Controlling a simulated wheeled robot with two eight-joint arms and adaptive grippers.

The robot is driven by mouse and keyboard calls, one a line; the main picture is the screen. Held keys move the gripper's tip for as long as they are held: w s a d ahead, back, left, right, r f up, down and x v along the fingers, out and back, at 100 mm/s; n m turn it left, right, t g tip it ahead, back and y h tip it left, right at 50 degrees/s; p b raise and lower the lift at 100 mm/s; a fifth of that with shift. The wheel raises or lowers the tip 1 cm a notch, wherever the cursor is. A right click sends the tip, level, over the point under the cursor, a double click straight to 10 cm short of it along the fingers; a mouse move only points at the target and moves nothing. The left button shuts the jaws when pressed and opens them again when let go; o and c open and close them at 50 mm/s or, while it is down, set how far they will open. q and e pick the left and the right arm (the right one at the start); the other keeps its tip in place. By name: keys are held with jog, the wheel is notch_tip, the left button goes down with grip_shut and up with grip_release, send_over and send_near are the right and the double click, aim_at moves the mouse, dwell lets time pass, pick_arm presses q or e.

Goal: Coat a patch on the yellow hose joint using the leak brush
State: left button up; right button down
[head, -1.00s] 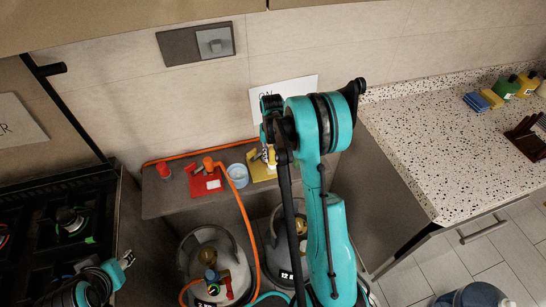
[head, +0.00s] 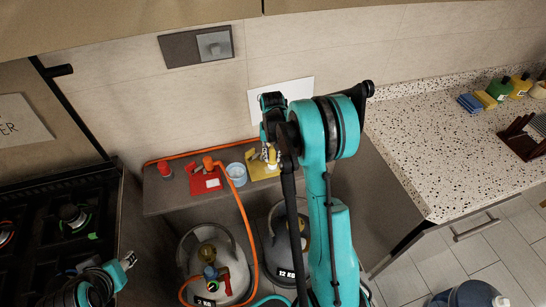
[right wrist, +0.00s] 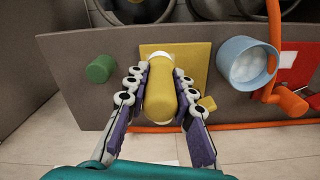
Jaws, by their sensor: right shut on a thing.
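The plate also shows on the shelf in the head view (head: 262,171), just below the gripper (head: 270,155). The yellow hose joint is not clearly distinguishable, as the held piece and fingers cover that area. I cannot tell whether the held piece touches it. Part of my left arm and gripper (head: 126,262) shows at lower left, its jaws unclear.
A pale blue cup with white contents (head: 236,175) stands beside the yellow plate. A red plate (head: 206,180) with an orange joint and hose is farther left. A green cylinder (right wrist: 100,68) stands on the plate's other side. Gas cylinders (head: 214,262) stand below the shelf.

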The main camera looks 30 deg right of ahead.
aim_at(272, 148)
jog(key=shift+r+p, duration=0.9)
jog(key=shift+r, duration=0.9)
